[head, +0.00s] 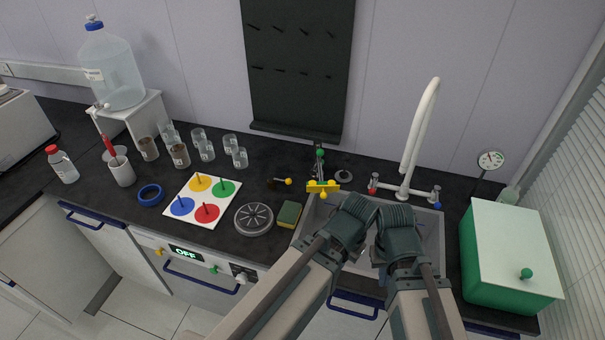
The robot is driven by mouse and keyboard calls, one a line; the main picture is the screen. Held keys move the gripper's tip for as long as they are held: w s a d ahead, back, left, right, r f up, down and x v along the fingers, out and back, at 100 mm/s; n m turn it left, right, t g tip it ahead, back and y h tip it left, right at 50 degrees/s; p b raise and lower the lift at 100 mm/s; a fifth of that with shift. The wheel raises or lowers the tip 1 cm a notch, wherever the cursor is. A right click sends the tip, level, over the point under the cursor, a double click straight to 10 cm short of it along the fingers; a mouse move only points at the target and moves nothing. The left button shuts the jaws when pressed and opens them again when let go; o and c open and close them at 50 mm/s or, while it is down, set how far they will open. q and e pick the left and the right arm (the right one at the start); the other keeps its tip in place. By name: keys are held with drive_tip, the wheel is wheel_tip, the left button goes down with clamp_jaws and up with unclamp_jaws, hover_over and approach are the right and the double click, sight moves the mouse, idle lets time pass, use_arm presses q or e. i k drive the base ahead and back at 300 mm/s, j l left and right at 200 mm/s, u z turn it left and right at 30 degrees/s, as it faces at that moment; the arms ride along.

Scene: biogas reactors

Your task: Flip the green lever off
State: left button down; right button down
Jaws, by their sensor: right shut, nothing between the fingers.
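A green-tipped lever (213,269) sits on the white front panel under the counter, right of a display (186,253) that reads OFF. Another green knob (320,153) tops a small dark fitting behind the sink. I cannot tell which of the two is the task's lever. My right gripper (396,216) is shut and empty over the sink, away from both. My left gripper (356,212) is beside it, also over the sink; its fingers are not clear. Neither gripper touches a green knob.
A yellow valve fitting (322,187) stands at the sink's back left edge, close to my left gripper. A white tap (419,140) rises behind the sink (433,238). A green box (508,252) stands at right. A sponge (289,214) and round disc (253,219) lie left.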

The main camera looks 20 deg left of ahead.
sight(314, 171)
drive_tip(key=k, duration=0.25)
drive_tip(key=z, duration=2.05)
drive_tip(key=k+j, duration=0.35)
drive_tip(key=j, duration=0.15)
drive_tip(key=k+j, duration=0.35)
drive_tip(key=j, duration=0.15)
drive_tip(key=k+j, duration=0.35)
drive_tip(key=j, duration=0.15)
drive_tip(key=k+j, duration=0.35)
drive_tip(key=j, duration=0.15)
